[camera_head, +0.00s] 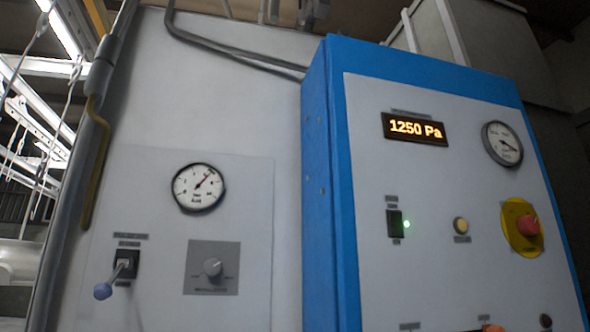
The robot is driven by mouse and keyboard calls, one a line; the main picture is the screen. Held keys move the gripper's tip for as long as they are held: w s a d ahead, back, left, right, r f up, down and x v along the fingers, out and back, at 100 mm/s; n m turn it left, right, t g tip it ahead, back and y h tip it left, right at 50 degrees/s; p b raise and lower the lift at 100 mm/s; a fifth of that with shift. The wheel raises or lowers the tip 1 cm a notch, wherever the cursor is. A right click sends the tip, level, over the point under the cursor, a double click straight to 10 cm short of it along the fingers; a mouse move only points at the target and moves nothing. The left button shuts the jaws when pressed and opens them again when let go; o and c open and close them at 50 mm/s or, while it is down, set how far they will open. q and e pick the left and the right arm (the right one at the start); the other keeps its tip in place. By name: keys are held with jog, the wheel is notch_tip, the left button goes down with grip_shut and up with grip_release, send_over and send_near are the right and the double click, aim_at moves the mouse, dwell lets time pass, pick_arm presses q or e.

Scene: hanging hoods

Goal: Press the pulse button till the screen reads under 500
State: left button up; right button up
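The screen (415,129) on the blue-edged control panel (400,290) at the right reads 1250 Pa in orange digits. A small round pale yellow button (461,225) sits below it, with a label under it too small to read. I cannot tell from the labels which control is the pulse button. More buttons are partly in view at the bottom edge, including an orange one (490,328) and a dark one (545,321). Neither of my grippers is in view.
A red emergency-type knob (528,225) on a yellow plate, a black switch (395,223) with a lit green lamp (407,224) and a gauge (502,144) share the panel. Left are another gauge (198,187), a blue-knobbed lever (103,291) and a rotary knob (212,267).

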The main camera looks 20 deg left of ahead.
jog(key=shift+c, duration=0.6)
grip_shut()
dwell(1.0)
